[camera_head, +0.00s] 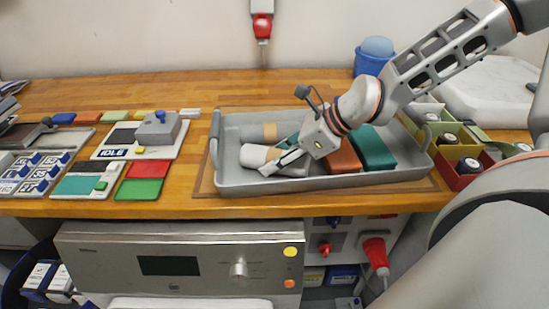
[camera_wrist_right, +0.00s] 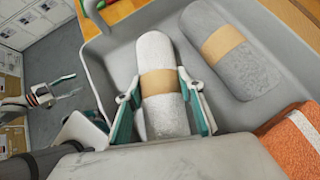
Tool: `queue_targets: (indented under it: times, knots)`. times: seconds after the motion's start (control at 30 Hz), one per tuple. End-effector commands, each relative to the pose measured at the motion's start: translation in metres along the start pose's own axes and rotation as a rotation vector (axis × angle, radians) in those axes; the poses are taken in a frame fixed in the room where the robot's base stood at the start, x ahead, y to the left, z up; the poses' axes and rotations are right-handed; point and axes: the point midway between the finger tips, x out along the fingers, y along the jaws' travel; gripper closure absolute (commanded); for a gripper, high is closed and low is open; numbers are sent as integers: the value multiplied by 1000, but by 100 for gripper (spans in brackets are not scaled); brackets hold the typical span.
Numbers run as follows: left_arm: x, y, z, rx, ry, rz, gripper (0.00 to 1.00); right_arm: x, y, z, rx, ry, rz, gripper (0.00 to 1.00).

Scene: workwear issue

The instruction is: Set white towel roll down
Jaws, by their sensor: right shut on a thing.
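The white towel roll (camera_head: 253,156), with a tan paper band, is in the grey tray (camera_head: 330,183) near its front left. In the right wrist view the roll (camera_wrist_right: 156,55) lies lengthwise between the two teal-lined fingers. My right gripper (camera_head: 283,154) is shut on it around the band, one finger on each side. The roll is low in the tray; I cannot tell whether it touches the floor. My left gripper (camera_wrist_right: 68,85) shows small at the left of the right wrist view, apart from the tray, its fingers spread and empty.
A grey towel roll (camera_wrist_right: 230,50) lies beside the white one, apart from it. A folded orange-red towel (camera_head: 343,160) and a teal one (camera_head: 372,150) fill the tray's right part. Small bins (camera_head: 457,150) stand right of it, a grey device (camera_head: 158,130) to its left.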

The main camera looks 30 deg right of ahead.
Motion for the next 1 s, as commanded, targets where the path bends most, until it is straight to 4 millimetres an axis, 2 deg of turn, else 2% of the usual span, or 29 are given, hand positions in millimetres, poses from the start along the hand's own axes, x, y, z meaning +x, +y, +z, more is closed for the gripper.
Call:
queue_targets:
  times: [0.27,0.3,0.33,0.77,0.87,1.0]
  knots:
    - [2,-2,1,1,1,-3,46,2,0,-2,-1,1,0,86]
    - [2,-2,-1,2,3,-4,46,1,0,-2,-1,1,0,55]
    - [2,-3,-1,3,4,-4,46,1,0,-1,-1,1,-1,47]
    - [1,-4,-8,3,13,-7,46,-2,0,2,-1,-1,-2,46]
    - [0,-4,-11,1,15,-6,46,-11,-1,3,-3,-3,-4,46]
    - [-3,-4,-15,-4,17,-3,46,-32,-1,5,-4,-5,-5,46]
